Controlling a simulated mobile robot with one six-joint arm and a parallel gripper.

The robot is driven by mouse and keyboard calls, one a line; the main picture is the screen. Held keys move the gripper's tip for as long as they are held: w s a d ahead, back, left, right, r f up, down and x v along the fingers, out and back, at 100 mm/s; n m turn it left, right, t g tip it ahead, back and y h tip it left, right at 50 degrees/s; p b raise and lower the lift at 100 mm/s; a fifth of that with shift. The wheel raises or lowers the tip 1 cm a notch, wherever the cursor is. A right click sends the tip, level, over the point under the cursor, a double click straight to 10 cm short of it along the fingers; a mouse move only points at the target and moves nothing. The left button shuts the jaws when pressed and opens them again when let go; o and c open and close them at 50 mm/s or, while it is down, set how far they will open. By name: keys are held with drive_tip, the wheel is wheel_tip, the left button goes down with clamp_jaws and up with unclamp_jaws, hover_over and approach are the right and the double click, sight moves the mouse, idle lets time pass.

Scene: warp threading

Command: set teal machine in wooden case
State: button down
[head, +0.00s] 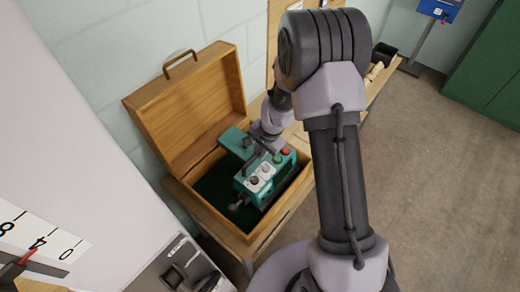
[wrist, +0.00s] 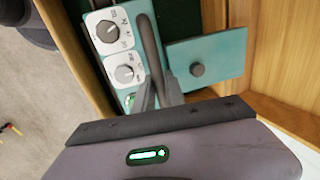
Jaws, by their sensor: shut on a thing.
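The teal machine (head: 245,187) has white dials, red and green buttons and a dark carry handle. It appears within the opening of the wooden case (head: 214,222), over its dark green lining; I cannot tell whether it rests on the floor of the case. The case lid stands open at the back, with a brass handle on top. My gripper (head: 256,160) is shut on the machine's handle. In the wrist view the gripper fingers (wrist: 158,93) close on the dark handle, between the dials and a teal plate (wrist: 207,58) with a dark knob. The machine's underside is hidden.
The case stands on a wooden bench (head: 178,186) against a pale block wall. A white panel with a numbered scale (head: 40,240) is at the left. A green cabinet (head: 488,70) stands at the far right. Brown floor lies open to the right of my arm.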

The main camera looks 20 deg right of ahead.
drive_tip(key=p, duration=0.3)
idle(1.0)
drive_tip(key=shift+s+d, duration=0.15)
drive_tip(key=shift+s, duration=0.05)
idle(0.4)
drive_tip(key=shift+s+d+r+b, duration=0.15)
drive_tip(key=shift+s+d+b, duration=0.1)
drive_tip(key=shift+b, duration=0.15)
drive_tip(key=shift+s, duration=0.15)
drive_tip(key=shift+s+d+f+b, duration=0.15)
drive_tip(key=shift+f+b, duration=0.4)
drive_tip(key=shift+b, duration=0.55)
idle(1.0)
drive_tip(key=shift+w+p, duration=0.2)
drive_tip(key=shift+p, duration=0.95)
drive_tip(key=shift+w+a+f+g+h+p, duration=0.45)
drive_tip(key=shift+g+p, duration=0.15)
drive_tip(key=shift+p, duration=2.9)
